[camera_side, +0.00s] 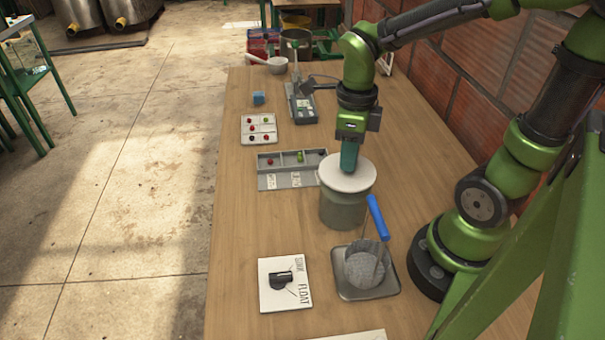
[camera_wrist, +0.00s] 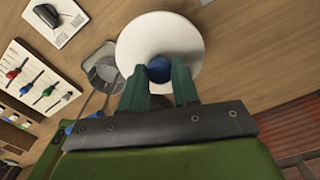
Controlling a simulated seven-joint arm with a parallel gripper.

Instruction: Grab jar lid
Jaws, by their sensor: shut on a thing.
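The jar lid (camera_side: 333,178) is a round white disc on top of the grey jar (camera_side: 343,211) in the side view. In the wrist view the lid (camera_wrist: 137,42) has a round blue knob (camera_wrist: 158,68) at its middle. My gripper (camera_side: 348,170) points straight down at the lid's centre. In the wrist view its two green fingers (camera_wrist: 159,78) are shut on the knob, one on each side. The lid looks level and seated on the jar's rim; any small gap cannot be told. The knob is hidden by the fingers in the side view.
A square metal tray (camera_side: 346,291) with a blue-handled strainer (camera_side: 376,217) stands close in front of the jar. A sink/float card (camera_side: 284,284) lies front left. A compartment tray (camera_side: 270,181) with berries sits behind left. A brick wall (camera_side: 450,65) borders the right side.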

